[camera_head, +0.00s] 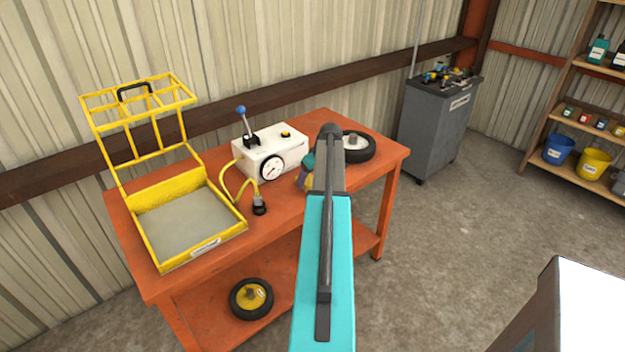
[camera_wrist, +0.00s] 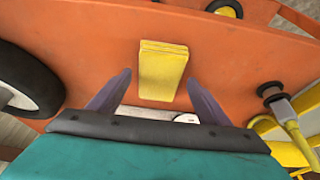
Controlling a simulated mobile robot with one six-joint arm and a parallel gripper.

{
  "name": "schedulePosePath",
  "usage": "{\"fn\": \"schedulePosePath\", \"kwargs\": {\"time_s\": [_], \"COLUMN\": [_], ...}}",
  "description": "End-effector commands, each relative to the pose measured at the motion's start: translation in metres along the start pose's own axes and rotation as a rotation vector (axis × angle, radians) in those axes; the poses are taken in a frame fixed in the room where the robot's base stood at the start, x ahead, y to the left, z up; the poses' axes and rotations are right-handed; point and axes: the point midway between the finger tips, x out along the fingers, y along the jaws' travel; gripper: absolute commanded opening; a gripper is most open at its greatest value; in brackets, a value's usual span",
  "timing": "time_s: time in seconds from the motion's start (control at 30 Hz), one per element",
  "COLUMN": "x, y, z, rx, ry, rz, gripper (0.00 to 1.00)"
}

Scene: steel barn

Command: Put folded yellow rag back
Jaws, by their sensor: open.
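The folded yellow rag (camera_wrist: 162,72) lies flat on the orange bench top in the wrist view, a small thick rectangle. My gripper (camera_wrist: 159,84) is open, with one purple finger on each side of the rag and a gap on both sides. The fingers do not appear to touch it. In the head view my gripper (camera_head: 305,181) is low over the bench, partly hidden behind my arm, and I cannot make out the rag clearly there.
The orange bench (camera_head: 283,212) holds a yellow cage with an open lid (camera_head: 163,267), a white gauge box (camera_head: 262,145) with a blue-knobbed lever and hose, and a black wheel (camera_head: 366,150). Another wheel (camera_head: 251,299) is on the lower shelf. A grey cabinet (camera_head: 425,130) stands behind right.

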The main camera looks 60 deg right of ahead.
Motion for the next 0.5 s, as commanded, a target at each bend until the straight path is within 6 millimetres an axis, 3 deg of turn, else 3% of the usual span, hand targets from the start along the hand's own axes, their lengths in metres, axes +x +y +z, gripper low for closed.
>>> {"fn": "schedulePosePath", "kwargs": {"time_s": [0.5], "x": [-0.065], "y": [0.0], "z": [0.001], "rx": [0.0], "ry": [0.002], "rz": [0.002], "gripper": [0.71]}}
